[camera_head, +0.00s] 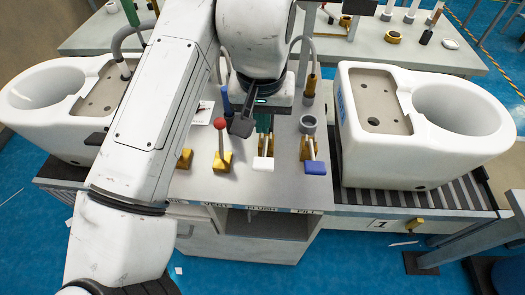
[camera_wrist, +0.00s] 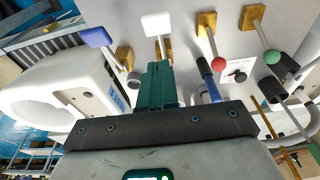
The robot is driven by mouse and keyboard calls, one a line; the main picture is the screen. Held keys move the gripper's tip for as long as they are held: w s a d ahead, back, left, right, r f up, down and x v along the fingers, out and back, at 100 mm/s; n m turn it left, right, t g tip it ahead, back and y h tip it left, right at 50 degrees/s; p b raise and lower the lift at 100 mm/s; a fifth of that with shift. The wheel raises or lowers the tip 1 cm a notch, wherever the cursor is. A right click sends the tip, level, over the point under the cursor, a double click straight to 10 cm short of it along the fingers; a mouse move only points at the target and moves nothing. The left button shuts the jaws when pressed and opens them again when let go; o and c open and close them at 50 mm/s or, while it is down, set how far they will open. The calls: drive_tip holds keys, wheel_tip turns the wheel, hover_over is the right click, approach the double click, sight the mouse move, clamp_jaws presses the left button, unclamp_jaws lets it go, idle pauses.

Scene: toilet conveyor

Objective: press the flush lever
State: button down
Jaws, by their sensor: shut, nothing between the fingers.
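The flush lever (camera_head: 263,163) has a white handle on a yellow base, above the FLUSH label (camera_head: 258,204) on the console's front edge. In the wrist view, its white handle (camera_wrist: 156,22) is at the top, just beyond my fingertips. My gripper (camera_head: 264,127) has its teal fingers together, with nothing between them, pointing down over the back of this lever. In the wrist view, my gripper (camera_wrist: 158,65) lines up with the lever's base, which the fingertips partly cover. I cannot tell whether they touch it.
A red-knobbed lever (camera_head: 222,148) stands left of the flush lever, and a blue-handled lever (camera_head: 315,167) stands right. A green-knobbed lever (camera_wrist: 272,56) shows in the wrist view. White toilet bodies stand on both sides, one (camera_head: 430,125) on the right conveyor. Upright hoses and tools crowd the console's back.

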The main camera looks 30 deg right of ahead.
drive_tip(key=p, duration=0.1)
hover_over(262, 167)
drive_tip(key=w, duration=0.1)
drive_tip(key=f, duration=0.6)
drive_tip(key=d+f, duration=0.1)
drive_tip(key=f, duration=0.2)
drive_tip(key=shift+w, duration=0.1)
drive_tip(key=shift+s+a+f+p, duration=0.1)
drive_tip(key=shift+f+p, duration=0.05)
drive_tip(key=shift+f, duration=0.25)
drive_tip(key=shift+s+a+f+p, duration=0.1)
drive_tip(key=shift+f+p, duration=0.05)
drive_tip(key=shift+f, duration=0.25)
